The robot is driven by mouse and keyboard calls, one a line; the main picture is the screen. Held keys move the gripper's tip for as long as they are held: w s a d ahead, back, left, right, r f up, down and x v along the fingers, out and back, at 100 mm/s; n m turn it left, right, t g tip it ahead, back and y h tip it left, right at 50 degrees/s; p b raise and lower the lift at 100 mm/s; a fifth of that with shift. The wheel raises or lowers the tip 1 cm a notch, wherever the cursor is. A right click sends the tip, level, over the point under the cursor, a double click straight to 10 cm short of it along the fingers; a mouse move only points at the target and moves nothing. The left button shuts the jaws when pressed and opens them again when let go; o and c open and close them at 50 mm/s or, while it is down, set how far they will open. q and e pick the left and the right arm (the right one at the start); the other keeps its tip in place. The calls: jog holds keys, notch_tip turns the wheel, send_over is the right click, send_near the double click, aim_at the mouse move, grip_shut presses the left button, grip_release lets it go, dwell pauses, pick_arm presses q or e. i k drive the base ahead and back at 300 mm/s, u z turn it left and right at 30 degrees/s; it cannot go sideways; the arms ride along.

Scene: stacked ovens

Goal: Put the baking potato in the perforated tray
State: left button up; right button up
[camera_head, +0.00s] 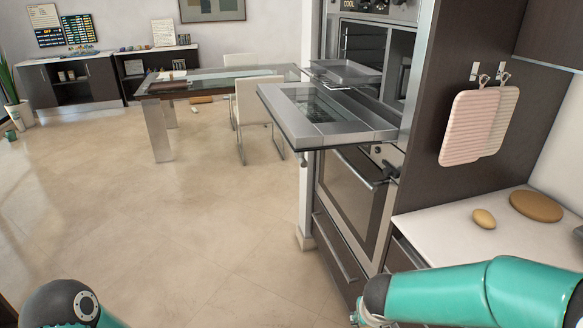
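The baking potato (484,218), a small tan oval, lies on the white counter (440,225) at the right. A shallow grey metal tray (345,73) sticks out of the upper oven, above its lowered door; I cannot make out perforations at this size. My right arm crosses the lower right corner in front of the counter, below the potato. A dark joint of my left arm shows at the bottom left. Neither gripper's fingers are in the picture, so their state is hidden.
The upper oven's door (325,115) hangs open and level, jutting left. The lower oven (352,195) is closed. A round brown board (537,206) lies beside the potato. Two cutting boards (470,127) hang on the side panel. The floor (170,225) at left is clear.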

aim_at(330, 70)
jog(key=u, duration=0.15)
jog(key=i, duration=0.2)
jog(key=u, duration=1)
jog(key=i, duration=4.8)
jog(key=z, duration=2.1)
